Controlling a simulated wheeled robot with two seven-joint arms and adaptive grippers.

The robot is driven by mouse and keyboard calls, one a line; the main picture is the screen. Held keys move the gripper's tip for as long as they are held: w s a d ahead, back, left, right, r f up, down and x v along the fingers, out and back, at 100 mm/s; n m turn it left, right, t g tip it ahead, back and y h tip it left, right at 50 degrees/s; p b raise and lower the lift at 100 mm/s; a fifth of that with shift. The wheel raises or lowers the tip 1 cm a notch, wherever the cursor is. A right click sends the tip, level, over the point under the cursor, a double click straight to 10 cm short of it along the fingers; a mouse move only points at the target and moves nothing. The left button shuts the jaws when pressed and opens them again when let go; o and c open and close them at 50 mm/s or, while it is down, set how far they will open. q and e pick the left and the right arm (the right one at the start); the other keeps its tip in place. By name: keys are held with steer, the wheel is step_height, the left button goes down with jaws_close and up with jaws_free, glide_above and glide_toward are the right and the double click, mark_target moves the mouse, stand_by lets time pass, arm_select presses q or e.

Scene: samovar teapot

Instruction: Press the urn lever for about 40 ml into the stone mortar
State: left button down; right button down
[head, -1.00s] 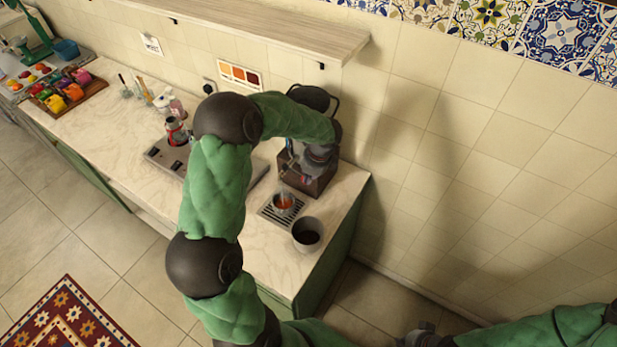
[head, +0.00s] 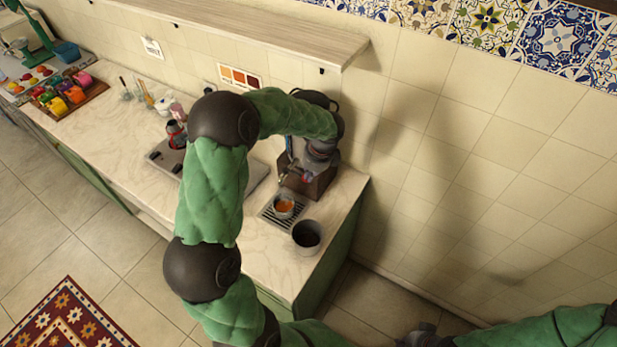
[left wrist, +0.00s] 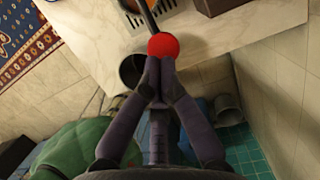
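The urn (head: 312,184) stands at the counter's right end, its upper part hidden by my left arm. Its lever ends in a red ball knob (left wrist: 163,46), in the left wrist view. My left gripper (left wrist: 158,62) has its fingers together, tips at the knob's near side, apparently touching it. In the head view the left gripper (head: 306,174) is small and partly hidden. A small grey bowl, apparently the stone mortar (head: 284,212), sits on the drip grate (head: 270,216) with orange liquid inside. My right gripper (head: 424,336) is at the bottom edge, its fingers unclear.
A grey empty-looking cup (head: 307,237) stands on the counter just right of the grate, near the front edge. A metal plate (head: 163,156) with a small red-and-grey pot lies to the left. A wooden shelf (head: 250,28) overhangs the counter.

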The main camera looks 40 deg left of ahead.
arm_select(q)
steer(key=v, duration=1)
steer(key=shift+f, duration=0.1)
stand_by(0.6)
